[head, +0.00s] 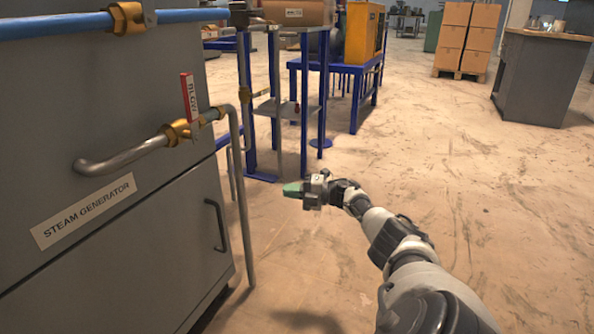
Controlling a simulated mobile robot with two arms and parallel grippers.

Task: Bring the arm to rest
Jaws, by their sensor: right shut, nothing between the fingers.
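My right arm comes in from the bottom right and reaches forward and to the left over the floor. My right gripper (293,190) is at its end, with greenish fingertips pointing left. It is shut and empty, in free air to the right of the bent pipe beside the steam generator. My left gripper is out of view.
The grey steam generator cabinet (60,130) fills the left, with a red-handled valve (189,97) and a pipe (243,190) down to the floor. Blue stands (357,92), boxes on a pallet (467,40) and a grey counter (540,80) stand farther back. The right floor is clear.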

